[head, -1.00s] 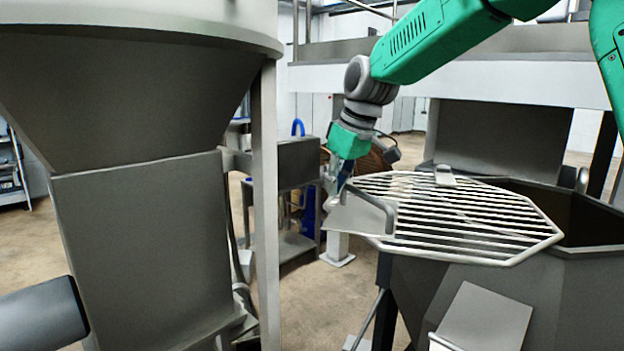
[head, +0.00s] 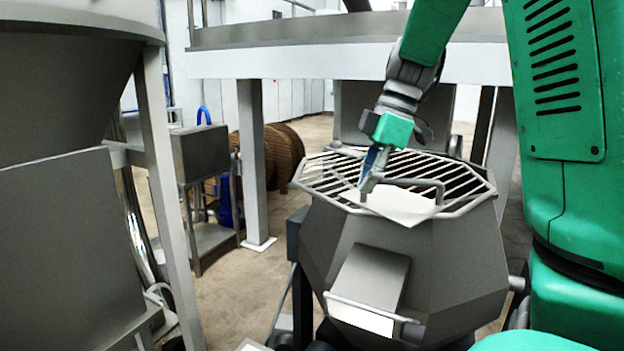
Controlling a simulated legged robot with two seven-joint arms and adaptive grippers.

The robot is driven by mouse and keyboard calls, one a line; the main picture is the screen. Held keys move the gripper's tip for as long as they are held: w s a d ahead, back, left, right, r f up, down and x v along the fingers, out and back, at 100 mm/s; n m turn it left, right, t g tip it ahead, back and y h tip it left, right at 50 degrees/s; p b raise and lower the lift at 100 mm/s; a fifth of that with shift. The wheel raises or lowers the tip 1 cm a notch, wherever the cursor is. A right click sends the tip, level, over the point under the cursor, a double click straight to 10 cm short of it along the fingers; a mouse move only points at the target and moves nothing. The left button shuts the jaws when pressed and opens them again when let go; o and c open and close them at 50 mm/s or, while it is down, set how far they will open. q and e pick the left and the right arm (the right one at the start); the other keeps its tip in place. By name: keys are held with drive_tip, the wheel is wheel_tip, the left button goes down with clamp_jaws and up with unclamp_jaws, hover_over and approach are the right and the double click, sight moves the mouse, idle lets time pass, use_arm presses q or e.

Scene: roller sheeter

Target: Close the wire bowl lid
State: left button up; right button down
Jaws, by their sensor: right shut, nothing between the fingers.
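The wire lid (head: 322,176), a pale octagonal grid of bars, lies over the mouth of the grey faceted bowl (head: 400,255), roughly level with its rim. A flat plate (head: 402,208) with a raised bar handle (head: 418,184) is at its near edge. My right gripper (head: 367,180) is shut with nothing between its fingers. It points down at the left end of the handle, touching or very close to it. The fingertips are small, and contact is hard to tell. My left gripper is not in view.
A grey hopper machine (head: 70,210) with a post stands at the left. A small steel stand (head: 202,155) and brown drums (head: 283,150) are behind. A sloped chute (head: 370,276) with a bar is on the bowl's front. A raised beam (head: 290,62) crosses the back.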

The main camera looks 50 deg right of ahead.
sight(431, 197)
drive_tip(key=s+d+n, duration=0.1)
drive_tip(key=s+d, duration=0.1)
drive_tip(key=d, duration=0.2)
drive_tip(key=s+d+n, duration=0.1)
drive_tip(key=s+d, duration=0.2)
drive_tip(key=d, duration=0.1)
drive_tip(key=s+d+n, duration=0.1)
drive_tip(key=s+d, duration=0.2)
drive_tip(key=d, duration=0.2)
drive_tip(key=shift+s+g, duration=0.2)
drive_tip(key=shift+g, duration=0.1)
drive_tip(key=shift+s+d+y, duration=0.15)
drive_tip(key=shift+d+y, duration=0.15)
drive_tip(key=shift+d, duration=0.1)
